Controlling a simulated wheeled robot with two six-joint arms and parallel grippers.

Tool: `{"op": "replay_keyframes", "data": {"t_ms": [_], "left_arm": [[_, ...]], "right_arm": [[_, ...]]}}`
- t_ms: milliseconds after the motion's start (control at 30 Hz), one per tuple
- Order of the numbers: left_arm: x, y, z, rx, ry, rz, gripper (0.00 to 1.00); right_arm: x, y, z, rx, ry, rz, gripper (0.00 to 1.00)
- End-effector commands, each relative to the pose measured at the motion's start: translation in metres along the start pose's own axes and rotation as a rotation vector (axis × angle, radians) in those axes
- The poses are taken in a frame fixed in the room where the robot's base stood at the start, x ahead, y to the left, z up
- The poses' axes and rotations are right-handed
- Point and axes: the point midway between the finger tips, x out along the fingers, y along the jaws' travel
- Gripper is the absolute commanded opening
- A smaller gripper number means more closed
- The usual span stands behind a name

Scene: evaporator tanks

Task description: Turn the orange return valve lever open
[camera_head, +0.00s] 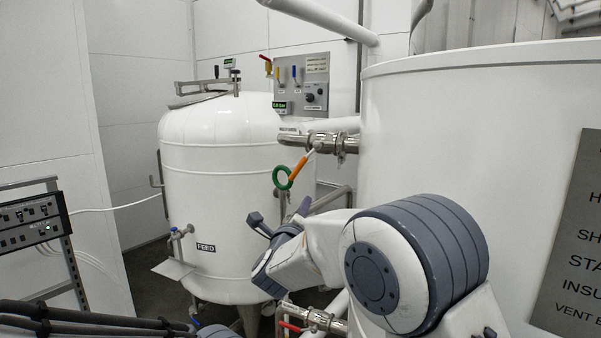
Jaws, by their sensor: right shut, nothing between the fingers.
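The orange return valve lever (300,166) is on a metal valve (322,141) in the horizontal pipe between the two tanks. It slants down and to the left from the valve. My right arm comes in from the lower right. My right gripper (262,225) is shut and empty, below the green ring and apart from it, in front of the feed tank. Its fingers are small and partly hidden by the wrist. My left gripper is not in view.
The white feed tank (215,150) stands behind. A large white tank (480,110) fills the right side. A grey panel (301,85) carries small yellow and blue levers. A red-handled valve (291,327) is low down. A control box (32,222) stands at left.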

Motion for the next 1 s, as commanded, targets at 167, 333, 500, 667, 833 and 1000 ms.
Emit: {"op": "replay_keyframes", "data": {"t_ms": [167, 333, 500, 667, 833, 1000], "left_arm": [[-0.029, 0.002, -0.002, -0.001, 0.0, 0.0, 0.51], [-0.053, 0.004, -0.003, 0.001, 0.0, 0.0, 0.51], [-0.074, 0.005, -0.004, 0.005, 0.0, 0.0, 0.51], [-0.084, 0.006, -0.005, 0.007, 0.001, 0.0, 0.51], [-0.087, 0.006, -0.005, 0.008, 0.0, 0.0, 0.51], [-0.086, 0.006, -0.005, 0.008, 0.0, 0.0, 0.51]], "right_arm": [[0.039, -0.005, 0.002, 0.0, 0.003, 0.0, 0.0], [0.077, -0.005, 0.003, 0.001, 0.003, 0.0, 0.0], [0.088, -0.004, 0.022, 0.004, -0.002, 0.003, 0.0], [0.091, -0.003, 0.035, 0.004, -0.001, 0.002, 0.0], [0.092, 0.0, 0.039, 0.004, 0.0, 0.002, 0.0], [0.092, 0.0, 0.039, 0.004, 0.0, 0.001, 0.0]]}}
